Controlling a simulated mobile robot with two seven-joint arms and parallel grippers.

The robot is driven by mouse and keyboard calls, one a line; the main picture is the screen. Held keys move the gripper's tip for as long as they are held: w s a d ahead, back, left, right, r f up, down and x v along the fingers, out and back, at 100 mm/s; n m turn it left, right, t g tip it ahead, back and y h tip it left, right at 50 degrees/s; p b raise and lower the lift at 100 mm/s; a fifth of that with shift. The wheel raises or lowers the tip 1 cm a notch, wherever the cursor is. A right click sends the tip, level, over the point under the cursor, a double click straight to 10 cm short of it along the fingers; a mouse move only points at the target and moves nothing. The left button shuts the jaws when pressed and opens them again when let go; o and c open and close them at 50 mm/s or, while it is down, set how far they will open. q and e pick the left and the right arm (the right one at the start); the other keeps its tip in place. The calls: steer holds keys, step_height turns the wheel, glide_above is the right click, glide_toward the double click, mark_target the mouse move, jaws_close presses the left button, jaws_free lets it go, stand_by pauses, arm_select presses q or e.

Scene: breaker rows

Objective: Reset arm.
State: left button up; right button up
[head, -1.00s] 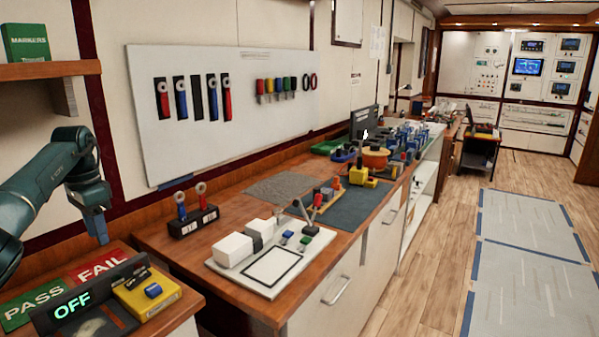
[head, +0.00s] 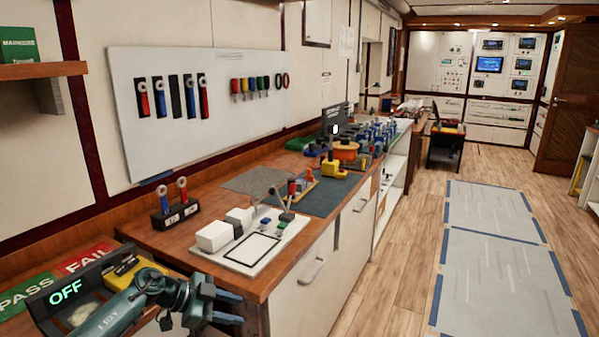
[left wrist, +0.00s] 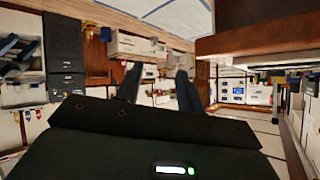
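My left arm reaches in from the bottom left in the head view. Its gripper (head: 238,307) is in front of the wooden workbench (head: 262,278), near the bench's front left corner. Its two blue-tipped fingers point right and stand apart with nothing between them. In the left wrist view the gripper (left wrist: 158,74) also shows two dark fingers spread with an empty gap. My right gripper is in neither view.
A lit OFF sign (head: 66,292) and a yellow box (head: 122,273) stand close behind my left arm. A white board (head: 255,248) and a black holder (head: 174,215) with two ring-topped tools are on the bench.

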arm_select(q)
steer(key=s+d+f+n+t+h, duration=0.2)
steer(key=s+d+n+t+h, duration=0.15)
steer(key=s+d+t, duration=0.55)
steer(key=s+a+f+n+y, duration=0.2)
steer(key=s+f+n+y, duration=0.1)
steer(key=s, duration=0.4)
steer(key=s+a+f+n+g+y, duration=0.1)
steer(key=s+a+f+n+y, duration=0.2)
steer(key=s, duration=0.5)
steer(key=s+a+f+n+g+y, duration=0.1)
steer(key=s+a+f+n+y, duration=0.1)
steer(key=s+f+n+y, duration=0.2)
steer(key=s, duration=0.3)
steer(key=shift+s+a+f+y, duration=0.15)
steer(key=shift+s+f+y, duration=0.1)
steer(key=shift+y, duration=0.1)
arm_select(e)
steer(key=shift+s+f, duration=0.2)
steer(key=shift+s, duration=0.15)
arm_select(q)
steer(key=shift+n, duration=0.25)
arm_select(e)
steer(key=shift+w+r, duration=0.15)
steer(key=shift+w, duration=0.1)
